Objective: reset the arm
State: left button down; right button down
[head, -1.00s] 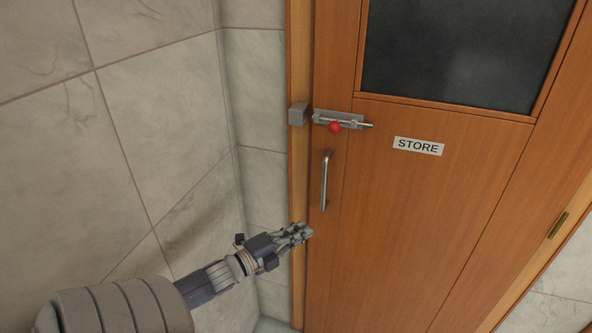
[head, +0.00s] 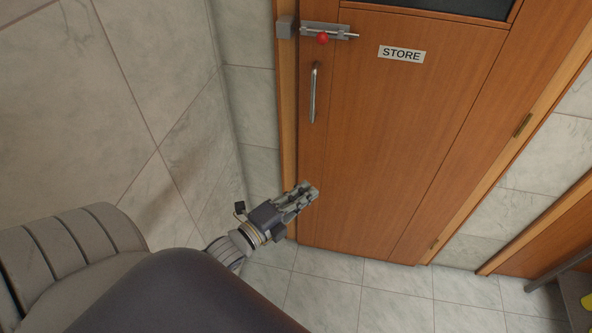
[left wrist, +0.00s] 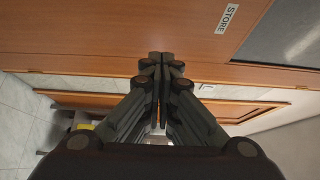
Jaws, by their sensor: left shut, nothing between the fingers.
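My left gripper (head: 308,190) is in the lower middle of the head view, its arm coming in from the lower left. It is shut and empty. In the left wrist view its fingers (left wrist: 160,62) meet at the tips, with nothing between them. In the head view the gripper appears in front of the lower left part of the wooden door (head: 390,130), below the handle. I cannot tell how far it is from the door. My right gripper is not in view.
The door has a STORE sign (head: 401,54), a metal handle (head: 314,92) and a bolt with a red knob (head: 322,39). A tiled wall (head: 130,70) stands close on the left. Tiled floor (head: 340,295) is open below the door. A grey stand (head: 574,290) is at the lower right edge.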

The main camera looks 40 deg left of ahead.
pick_arm(q)
jog(key=shift+s+d, duration=0.15)
jog(key=shift+d, duration=0.2)
jog(key=s+a+f+n+g+y+b, duration=0.1)
jog(key=s+f+n+g, duration=0.25)
jog(key=f, duration=0.85)
jog(key=s+f+n+g+y+b, duration=0.1)
jog(key=s+f+n+g, duration=0.2)
jog(key=f, duration=0.8)
jog(key=s+a+f+n+g+y+b, duration=0.1)
jog(key=s+f+n, duration=0.25)
jog(key=f, duration=0.85)
jog(key=s+d+f+n+g+b, duration=0.1)
jog(key=s+f+n+g, duration=0.3)
jog(key=s+f, duration=0.5)
jog(key=s+d+f+n+g+b, duration=0.1)
jog(key=s+d+f+n+g, duration=0.2)
jog(key=s+f, duration=0.7)
jog(key=s+d+g, duration=0.1)
jog(key=s+g, duration=0.1)
jog(key=s, duration=0.6)
jog(key=shift+s+f+n, duration=0.15)
jog(key=shift+n, duration=0.25)
